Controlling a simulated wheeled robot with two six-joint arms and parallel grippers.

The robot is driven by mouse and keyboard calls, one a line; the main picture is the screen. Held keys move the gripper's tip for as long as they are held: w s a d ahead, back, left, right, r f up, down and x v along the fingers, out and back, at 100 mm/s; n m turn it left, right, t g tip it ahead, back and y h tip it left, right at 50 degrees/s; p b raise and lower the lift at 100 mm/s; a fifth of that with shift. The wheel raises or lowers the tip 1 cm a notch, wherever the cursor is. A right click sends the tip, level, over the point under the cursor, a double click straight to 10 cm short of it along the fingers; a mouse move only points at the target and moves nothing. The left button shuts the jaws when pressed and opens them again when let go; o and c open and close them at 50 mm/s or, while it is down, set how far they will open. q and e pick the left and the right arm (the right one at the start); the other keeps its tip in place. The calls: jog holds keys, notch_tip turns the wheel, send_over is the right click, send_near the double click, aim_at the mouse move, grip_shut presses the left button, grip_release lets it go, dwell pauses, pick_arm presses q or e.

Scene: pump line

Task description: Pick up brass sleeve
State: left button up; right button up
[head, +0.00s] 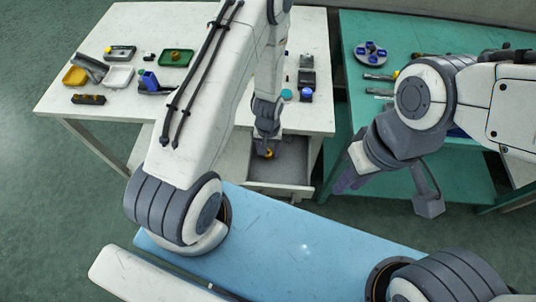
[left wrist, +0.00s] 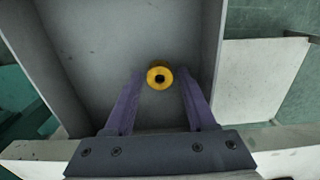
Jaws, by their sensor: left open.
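The brass sleeve (left wrist: 168,71) is a small golden ring-shaped piece with a dark hole, in the open grey drawer (left wrist: 95,45) under the white table. In the left wrist view it lies between the tips of my left gripper (left wrist: 159,82), with a visible gap on each side. The gripper is open and holds nothing. In the head view my left gripper (head: 266,138) reaches down into the drawer, and the sleeve (head: 268,154) shows just below it. My right gripper (head: 352,182) hangs beside the green table; its jaw opening is unclear.
The drawer walls stand close around my left gripper. The white table (head: 230,110) above carries trays, a blue clamp-like tool and small parts. The green table (head: 350,80) at the right holds a round grey plate with blue parts. A blue surface (head: 300,245) lies in front.

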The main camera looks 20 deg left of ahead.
aim_at(268, 153)
pick_arm(q)
grip_shut()
jog(key=shift+r+p, duration=0.6)
jog(key=shift+r, duration=0.15)
dwell(0.5)
jog(key=shift+r+p, duration=1.7)
jog(key=shift+r, duration=0.4)
